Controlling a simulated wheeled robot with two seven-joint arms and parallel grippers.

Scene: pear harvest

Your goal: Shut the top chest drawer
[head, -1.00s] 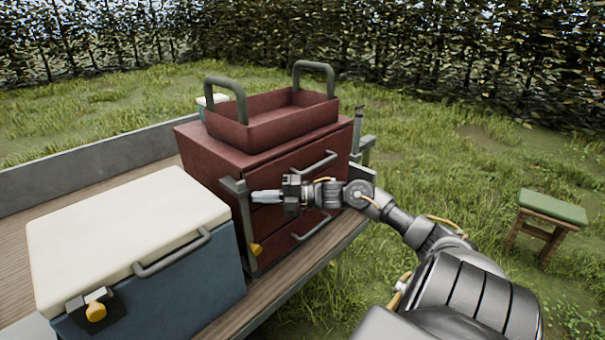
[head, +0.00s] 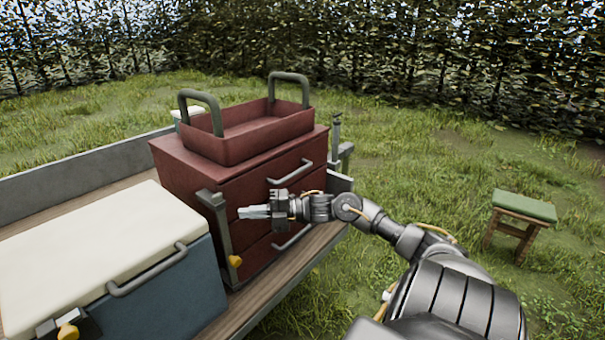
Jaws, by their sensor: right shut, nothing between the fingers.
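The red chest (head: 180,165) stands on the wooden cart bed with its drawer fronts facing right. The top drawer (head: 262,186) has a grey bar handle (head: 290,173) and looks flush with the chest front. A lower drawer handle (head: 293,238) shows beneath my arm. My right gripper (head: 243,212) is shut and empty, in front of the drawer fronts below the top handle, pointing left. I cannot tell whether it touches the chest. It hides part of the middle of the front. My left gripper is not in view.
An open red tray (head: 245,134) with two grey handles sits on the chest. A blue cooler with a white lid (head: 95,245) is at left. A green stool (head: 524,206) stands on grass at right.

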